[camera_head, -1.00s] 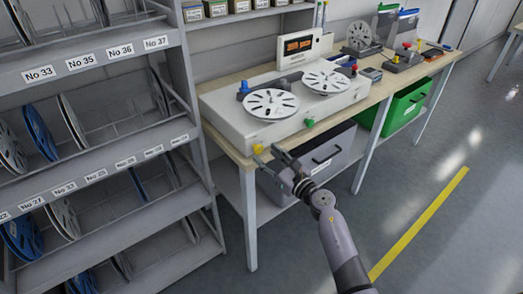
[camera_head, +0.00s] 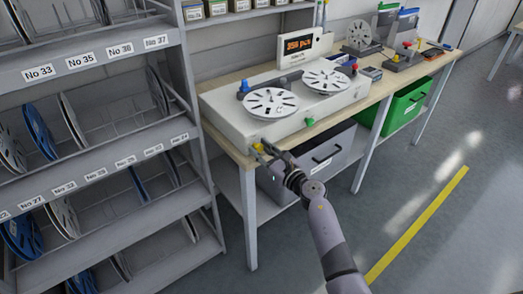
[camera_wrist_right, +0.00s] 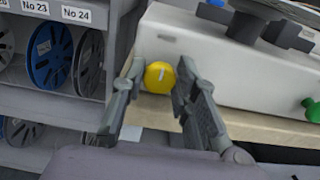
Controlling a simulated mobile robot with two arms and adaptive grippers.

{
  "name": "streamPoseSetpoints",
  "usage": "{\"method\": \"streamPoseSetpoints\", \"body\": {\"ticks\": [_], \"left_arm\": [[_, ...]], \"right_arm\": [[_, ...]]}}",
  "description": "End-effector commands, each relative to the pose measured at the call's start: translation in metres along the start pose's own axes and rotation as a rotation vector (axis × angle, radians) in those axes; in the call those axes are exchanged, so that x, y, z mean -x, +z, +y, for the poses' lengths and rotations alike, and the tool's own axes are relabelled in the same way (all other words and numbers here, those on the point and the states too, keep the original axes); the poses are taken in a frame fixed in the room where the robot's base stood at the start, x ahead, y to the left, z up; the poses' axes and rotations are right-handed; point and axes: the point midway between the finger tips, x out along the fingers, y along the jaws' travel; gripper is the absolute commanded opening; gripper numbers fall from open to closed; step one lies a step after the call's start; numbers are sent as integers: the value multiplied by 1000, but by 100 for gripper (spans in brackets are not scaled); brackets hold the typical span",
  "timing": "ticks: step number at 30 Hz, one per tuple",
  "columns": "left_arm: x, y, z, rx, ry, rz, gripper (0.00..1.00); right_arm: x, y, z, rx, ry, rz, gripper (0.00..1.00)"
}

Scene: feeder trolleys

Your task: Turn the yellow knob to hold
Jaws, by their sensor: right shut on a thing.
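The yellow knob (camera_head: 257,148) sits on the front face of the white reel machine (camera_head: 225,120), near its left corner. In the right wrist view the knob (camera_wrist_right: 159,76) is round, with a pale pointer mark standing nearly upright. My right gripper (camera_wrist_right: 160,82) has one finger on each side of the knob and is shut on it. In the head view the right gripper (camera_head: 264,152) reaches the knob from the front right. Any lettering around the knob is too small to read. My left gripper is not in view.
A green knob (camera_head: 309,122) is farther right on the same face. Two white reels lie on the machine, below an orange display (camera_head: 299,43). A grey bin (camera_head: 325,158) and a green bin (camera_head: 405,108) are under the bench. A reel rack (camera_head: 100,180) stands left.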

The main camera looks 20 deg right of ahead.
Motion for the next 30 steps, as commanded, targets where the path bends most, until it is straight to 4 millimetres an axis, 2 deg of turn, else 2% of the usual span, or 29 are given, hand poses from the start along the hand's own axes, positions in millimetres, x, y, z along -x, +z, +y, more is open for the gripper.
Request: {"method": "streamPoseSetpoints", "body": {"ticks": [1, 9, 20, 30], "left_arm": [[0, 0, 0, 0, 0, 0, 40], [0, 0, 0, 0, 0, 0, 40], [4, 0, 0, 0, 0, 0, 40], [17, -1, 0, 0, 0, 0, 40]], "right_arm": [[0, 0, 0, 0, 0, 0, 18], [0, 0, 0, 0, 0, 0, 0], [0, 1, 0, -58, 0, 1, 0], [1, 1, -2, -307, -1, 4, 0]]}}
